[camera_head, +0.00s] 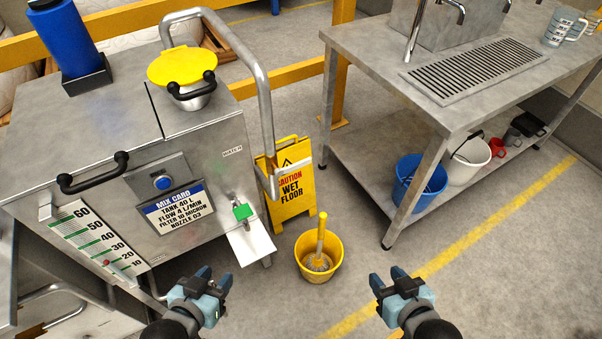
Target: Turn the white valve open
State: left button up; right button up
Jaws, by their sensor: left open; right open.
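A tap with a green handle (242,211) sticks out of the front right of the steel tank cabinet (195,120), above a pale drip plate (252,244). I see no valve with a white handle in this view. My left gripper (214,279) is open and empty, below and left of the green handle and apart from it. My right gripper (387,278) is open and empty over the floor, right of the yellow bucket (335,258). Neither gripper touches anything.
A yellow wet floor sign (288,190) stands beside the cabinet. A curved pipe (262,90) rises over the cabinet. Floor at lower right is clear.

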aim_at(298, 165)
jog(key=l+u, duration=0.2)
jog(key=u, duration=0.25)
jog(key=l+u, duration=0.2)
jog(key=u, duration=0.3)
jog(key=l+u, duration=0.2)
jog(key=u, duration=0.25)
jog(key=k+l+u, duration=0.2)
jog(key=l, duration=0.15)
jog(key=k+l+u, duration=0.4)
jog(key=l, duration=0.2)
jog(key=k+l, duration=0.35)
jog(key=l, duration=0.2)
jog(key=k+l+u, duration=0.15)
jog(key=k+l, duration=0.2)
jog(key=l, duration=0.2)
jog(key=k+l, duration=0.4)
jog(key=l, duration=0.15)
